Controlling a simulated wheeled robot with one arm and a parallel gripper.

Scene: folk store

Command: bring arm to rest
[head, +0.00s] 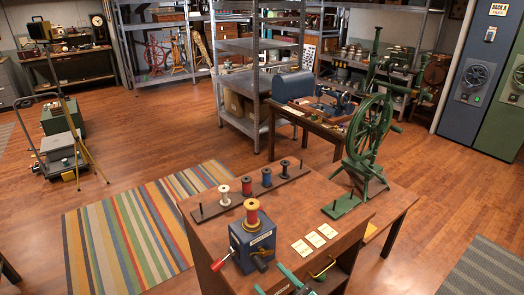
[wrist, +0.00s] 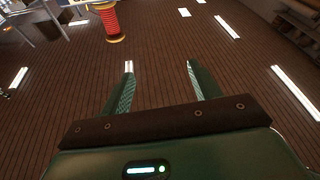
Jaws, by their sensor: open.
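My gripper (head: 271,279) is at the bottom of the head view, low over the front of the brown workbench (head: 290,208). Its green fingers are apart with nothing between them. In the wrist view my gripper (wrist: 159,68) also shows two separate, empty fingers. A blue device (head: 252,243) with a red-handled crank stands on the bench just beyond and left of the gripper. A red and yellow spool (head: 251,212) sits upright on top of it. A red spool with yellowish ends (wrist: 113,20) shows in the wrist view, beyond the left finger and apart from it.
A rack (head: 210,209) with several thread spools lies along the bench's far side. White cards (head: 314,240) lie to the right. A green spinning wheel (head: 368,135) stands at the bench's right end. A striped rug (head: 130,230) covers open floor to the left.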

